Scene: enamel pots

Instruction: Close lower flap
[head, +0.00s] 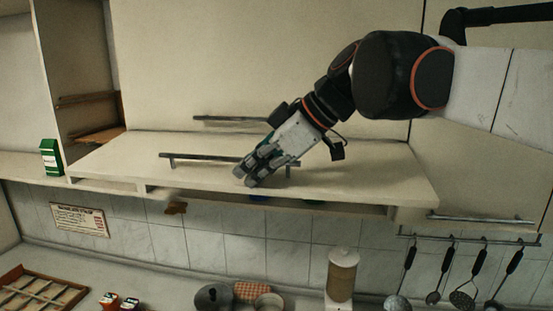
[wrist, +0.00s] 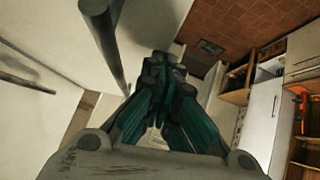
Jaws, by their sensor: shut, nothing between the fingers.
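The lower flap (head: 375,180) is a cream panel at the middle of the head view, swung out from the cabinet and lying close to level, with its face and bar handle (head: 200,156) showing. My gripper (head: 246,179) is shut and empty. It appears over the flap beside the right part of the handle and hides some of it; I cannot tell whether it touches. In the wrist view my gripper's fingers (wrist: 164,68) are together, with a dark bar (wrist: 103,40) to their left beside a pale panel.
An upper cream panel (head: 250,60) with its own handle stands behind the flap. A green box (head: 51,157) sits on a shelf at left. Ladles (head: 408,265) hang from a rail at lower right. A dispenser (head: 342,275) and pots (head: 213,296) stand on the counter below.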

